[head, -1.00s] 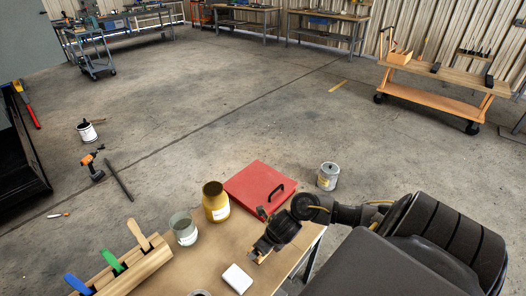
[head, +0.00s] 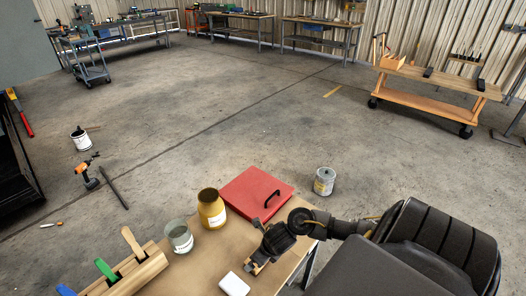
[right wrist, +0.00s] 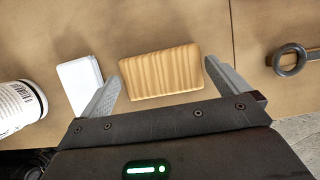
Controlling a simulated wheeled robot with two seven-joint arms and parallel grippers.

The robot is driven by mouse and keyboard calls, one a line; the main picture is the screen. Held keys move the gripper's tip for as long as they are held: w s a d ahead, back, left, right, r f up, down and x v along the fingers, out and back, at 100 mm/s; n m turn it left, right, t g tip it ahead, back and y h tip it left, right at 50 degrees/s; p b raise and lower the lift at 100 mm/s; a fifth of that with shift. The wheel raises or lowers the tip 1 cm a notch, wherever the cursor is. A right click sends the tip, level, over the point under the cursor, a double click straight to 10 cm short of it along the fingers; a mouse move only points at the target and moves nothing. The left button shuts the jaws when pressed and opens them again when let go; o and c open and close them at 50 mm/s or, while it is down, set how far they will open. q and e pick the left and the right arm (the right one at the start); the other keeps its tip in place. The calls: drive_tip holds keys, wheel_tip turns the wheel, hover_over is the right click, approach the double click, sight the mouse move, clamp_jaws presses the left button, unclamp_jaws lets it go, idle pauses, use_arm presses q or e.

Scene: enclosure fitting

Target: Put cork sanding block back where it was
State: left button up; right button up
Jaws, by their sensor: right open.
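The cork sanding block (right wrist: 162,72) is a tan, striped rectangular block in the right wrist view. It lies on the brown table top (head: 205,265). My right gripper (right wrist: 163,68) is open, with one finger at each short end of the block. The fingers look very close to the ends; I cannot tell whether they touch. In the head view my right gripper (head: 254,268) points down at the table near its right edge and mostly hides the block. My left gripper is not in view.
A white block (head: 234,284) lies just left of the right gripper. A red case (head: 250,190) sits behind it. A yellow jar (head: 212,210), a grey-green jar (head: 179,238) and a wooden rack with coloured handles (head: 135,272) stand to the left.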

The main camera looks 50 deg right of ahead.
drive_tip(key=p+v, duration=0.3)
drive_tip(key=v, duration=0.8)
drive_tip(key=shift+r+p, duration=0.35)
